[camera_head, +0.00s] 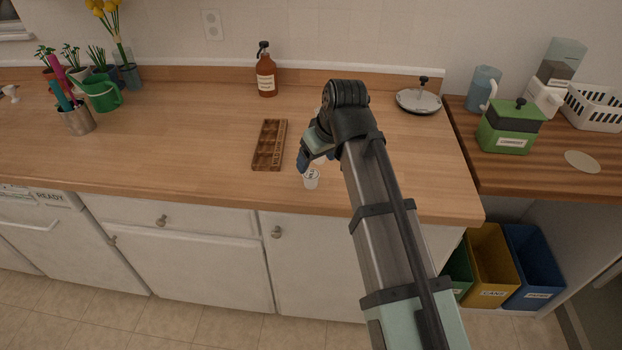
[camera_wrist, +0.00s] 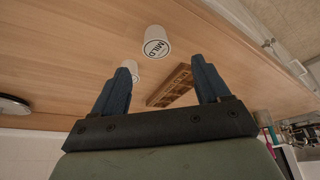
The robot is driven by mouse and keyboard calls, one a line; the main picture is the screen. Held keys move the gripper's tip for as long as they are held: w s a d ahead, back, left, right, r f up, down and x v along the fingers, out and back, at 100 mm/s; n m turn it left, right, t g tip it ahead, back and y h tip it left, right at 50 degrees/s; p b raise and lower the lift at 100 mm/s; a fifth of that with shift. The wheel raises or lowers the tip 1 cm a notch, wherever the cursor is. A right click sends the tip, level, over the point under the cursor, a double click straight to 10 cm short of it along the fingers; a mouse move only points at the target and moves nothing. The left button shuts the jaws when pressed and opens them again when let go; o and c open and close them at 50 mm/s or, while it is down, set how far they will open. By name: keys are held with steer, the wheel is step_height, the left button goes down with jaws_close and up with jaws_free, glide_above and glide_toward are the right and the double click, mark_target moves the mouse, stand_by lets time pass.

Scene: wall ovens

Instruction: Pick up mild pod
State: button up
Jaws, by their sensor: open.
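The mild pod (camera_wrist: 157,42) is a small white cup with a round label reading MILD, seen in the wrist view beyond and between my fingertips. In the head view a white pod (camera_head: 311,179) stands near the counter's front edge, just in front of my gripper; it appears to be the same one. My gripper (camera_wrist: 161,64) has its two blue fingers apart with nothing held between them. In the head view my gripper (camera_head: 305,162) is low over the counter. A second white pod (camera_wrist: 131,68) is partly hidden by the left finger in the wrist view.
A wooden compartment tray (camera_head: 269,145) lies left of my gripper. A brown pump bottle (camera_head: 266,76) and a pan lid (camera_head: 419,101) stand toward the back. A green canister (camera_head: 508,128) is on the right counter.

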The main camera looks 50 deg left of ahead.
mark_target(311, 174)
steer(key=shift+w+x, duration=0.15)
steer(key=shift+x, duration=1.8)
steer(key=shift+w+x, duration=0.1)
steer(key=shift+x, duration=1.8)
steer(key=c, duration=1.1)
